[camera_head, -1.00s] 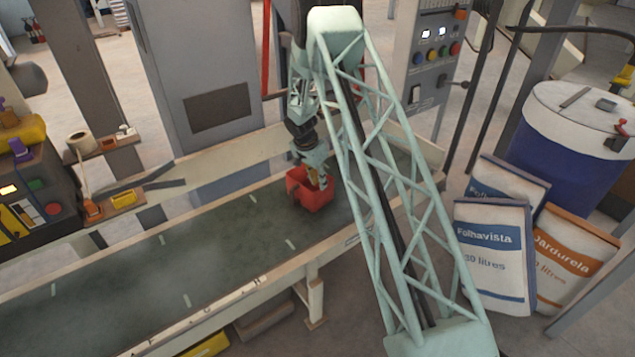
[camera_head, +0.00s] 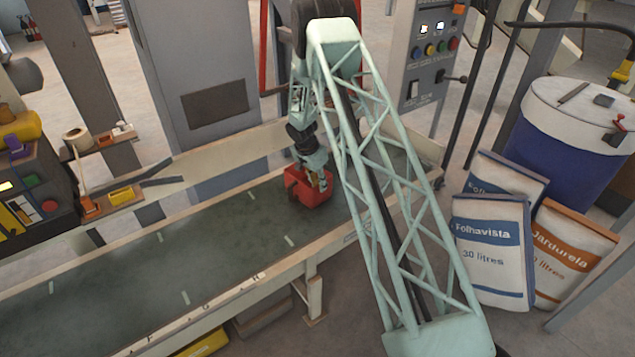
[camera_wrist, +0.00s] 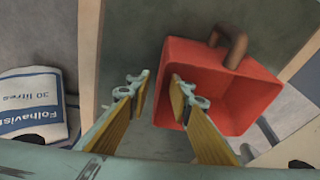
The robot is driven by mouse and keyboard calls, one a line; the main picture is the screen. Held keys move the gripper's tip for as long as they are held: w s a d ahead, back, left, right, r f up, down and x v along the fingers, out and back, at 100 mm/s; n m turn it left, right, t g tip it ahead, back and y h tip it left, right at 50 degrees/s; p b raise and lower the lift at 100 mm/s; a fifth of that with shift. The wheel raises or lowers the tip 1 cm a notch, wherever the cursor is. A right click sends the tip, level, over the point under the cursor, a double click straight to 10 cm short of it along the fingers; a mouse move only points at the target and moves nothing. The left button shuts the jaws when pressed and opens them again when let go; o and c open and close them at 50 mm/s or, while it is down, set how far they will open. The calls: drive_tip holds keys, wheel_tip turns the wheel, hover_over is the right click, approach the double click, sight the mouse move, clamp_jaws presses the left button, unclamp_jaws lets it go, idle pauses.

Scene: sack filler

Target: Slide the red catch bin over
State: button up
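The red catch bin (camera_head: 298,192) sits on the conveyor belt near its right end, partly covered by my gripper in the head view. In the wrist view the open bin (camera_wrist: 235,110) lies right of centre, with a brown curved handle (camera_wrist: 236,46) at its top rim. My gripper (camera_wrist: 160,88) has its two yellow-padded fingers apart, with a narrow gap between them. The left finger is outside the bin, and the right finger overlaps its near-left wall. In the head view my gripper (camera_head: 322,180) is down at the bin's right side. Contact cannot be told.
The dark belt (camera_head: 150,270) is clear left of the bin, with pale marks and raised side rails. A control panel (camera_head: 430,50) stands behind right. Several sacks (camera_head: 490,250) and a blue drum (camera_head: 565,140) stand right. A grey cabinet (camera_head: 200,60) is behind the belt.

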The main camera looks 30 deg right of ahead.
sight(324, 201)
drive_tip(key=shift+b+x, duration=0.55)
drive_tip(key=shift+x, duration=4.05)
clamp_jaws()
